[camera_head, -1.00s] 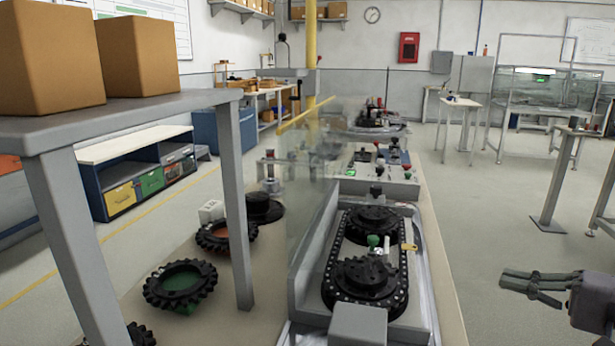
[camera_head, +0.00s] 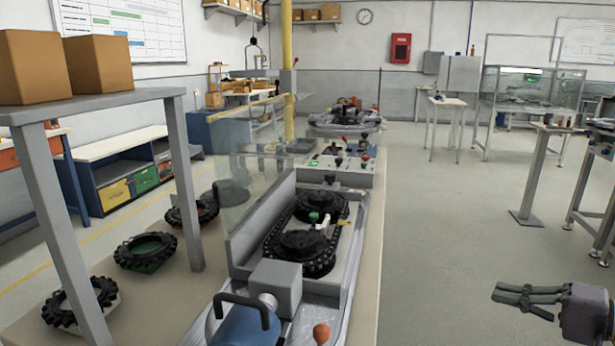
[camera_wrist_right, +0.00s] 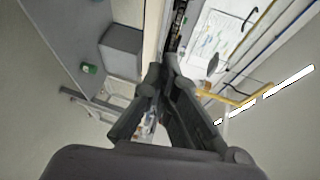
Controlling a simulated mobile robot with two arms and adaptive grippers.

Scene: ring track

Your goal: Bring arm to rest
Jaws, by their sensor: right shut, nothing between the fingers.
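My right gripper (camera_head: 522,299) is at the lower right of the head view, over open floor to the right of the bench. Its fingers are together and hold nothing. In the right wrist view the fingers (camera_wrist_right: 160,82) reach up from the bottom centre, with nothing between them. My left arm and gripper are not in view.
The bench (camera_head: 374,262) carries a chain track (camera_head: 300,238) behind a clear panel, and a blue thing with a dark handle (camera_head: 245,325). Black toothed rings (camera_head: 145,251) lie left of it. A grey shelf (camera_head: 95,106) holds cardboard boxes (camera_head: 98,66). Floor (camera_head: 450,230) right of the bench is clear.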

